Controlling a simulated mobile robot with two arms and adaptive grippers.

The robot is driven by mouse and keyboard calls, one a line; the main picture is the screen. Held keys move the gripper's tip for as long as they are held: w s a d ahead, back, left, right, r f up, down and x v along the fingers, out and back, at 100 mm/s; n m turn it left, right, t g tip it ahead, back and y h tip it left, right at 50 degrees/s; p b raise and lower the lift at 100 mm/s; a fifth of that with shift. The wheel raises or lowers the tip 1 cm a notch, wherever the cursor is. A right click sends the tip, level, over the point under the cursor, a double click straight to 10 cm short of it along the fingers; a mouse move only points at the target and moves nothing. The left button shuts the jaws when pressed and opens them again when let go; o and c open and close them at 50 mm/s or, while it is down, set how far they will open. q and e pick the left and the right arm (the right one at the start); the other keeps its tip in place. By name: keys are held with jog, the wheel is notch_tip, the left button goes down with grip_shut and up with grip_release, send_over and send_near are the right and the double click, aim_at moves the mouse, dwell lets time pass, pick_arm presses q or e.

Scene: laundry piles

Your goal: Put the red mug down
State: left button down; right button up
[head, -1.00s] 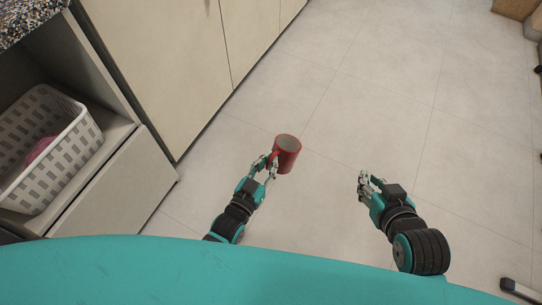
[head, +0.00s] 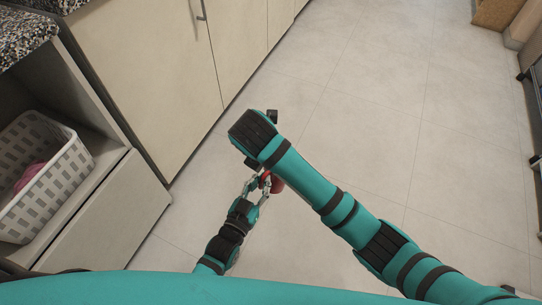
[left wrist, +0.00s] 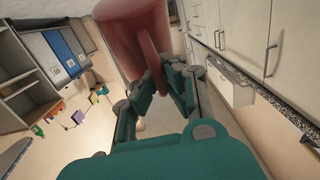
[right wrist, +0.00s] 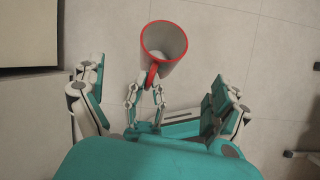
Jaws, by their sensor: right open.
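The red mug (head: 277,184) is mostly hidden by my right arm in the head view. The right wrist view shows the mug (right wrist: 163,42) with its red rim and pale inside, its opening facing that camera. My left gripper (head: 258,184) is shut on the mug's handle, as the left wrist view shows with the mug (left wrist: 137,38) just beyond the fingers (left wrist: 158,78). My right gripper (right wrist: 158,80) is open and empty, its fingers spread on either side of the left gripper and the mug's handle.
Pale cabinets (head: 150,80) run along the left. An open shelf holds a grey and white basket (head: 75,165) with a pink cloth (head: 30,175). The tiled floor (head: 390,120) in the middle and right is clear.

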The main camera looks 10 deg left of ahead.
jog(key=shift+w+r+n, duration=0.15)
jog(key=shift+r+n, duration=0.05)
jog(key=shift+n, duration=0.2)
jog(key=x, duration=1.2)
jog(key=shift+d, duration=0.25)
